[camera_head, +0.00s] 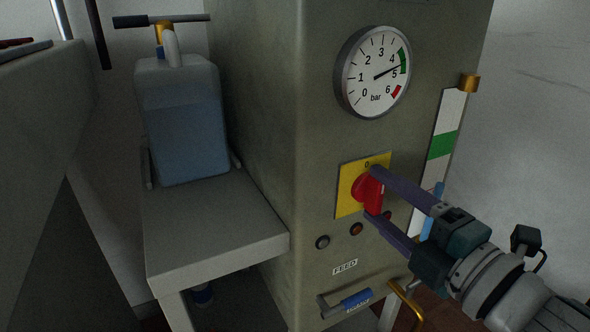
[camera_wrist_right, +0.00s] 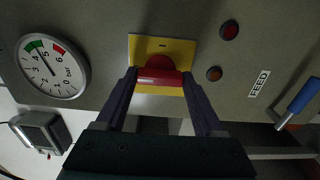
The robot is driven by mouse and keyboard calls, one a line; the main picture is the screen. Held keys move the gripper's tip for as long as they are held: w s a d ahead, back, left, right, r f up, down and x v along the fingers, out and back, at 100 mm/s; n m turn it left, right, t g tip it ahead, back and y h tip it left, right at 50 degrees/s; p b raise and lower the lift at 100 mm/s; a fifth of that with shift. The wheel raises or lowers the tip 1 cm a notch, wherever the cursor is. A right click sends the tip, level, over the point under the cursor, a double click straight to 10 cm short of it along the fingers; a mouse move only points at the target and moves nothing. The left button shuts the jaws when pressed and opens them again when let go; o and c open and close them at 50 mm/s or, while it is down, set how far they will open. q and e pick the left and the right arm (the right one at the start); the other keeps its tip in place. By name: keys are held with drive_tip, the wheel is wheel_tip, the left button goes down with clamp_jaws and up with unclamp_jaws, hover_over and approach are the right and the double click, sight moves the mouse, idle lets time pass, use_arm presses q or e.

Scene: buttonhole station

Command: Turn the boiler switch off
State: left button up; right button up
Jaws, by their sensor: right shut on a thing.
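The boiler switch is a red rotary knob with a bar handle (camera_head: 375,196) on a yellow square plate (camera_head: 346,203) on the boiler's front. A "0" shows at the top of the plate, and the handle stands roughly upright below it. My right gripper (camera_head: 374,191) is shut on the handle, one finger at its upper end and one at its lower end. In the right wrist view, the red handle (camera_wrist_right: 160,77) lies crosswise between the two fingertips, and a small dark mark shows on the yellow plate (camera_wrist_right: 162,45). My left gripper is out of view.
A pressure gauge (camera_head: 373,72) above the switch reads nearly 5 bar. Round buttons (camera_head: 322,242), a FEED label (camera_head: 345,267) and a blue-handled lever (camera_head: 356,298) lie below. A blue container (camera_head: 181,125) stands on a shelf (camera_head: 215,236) to the left.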

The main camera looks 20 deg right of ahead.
idle(0.4)
drive_tip(key=o, duration=1.4)
drive_tip(key=s, duration=0.3)
drive_tip(key=s+p, duration=0.1)
drive_tip(key=s, duration=0.6)
drive_tip(key=shift+d+p, duration=0.35)
drive_tip(key=shift+d, duration=0.05)
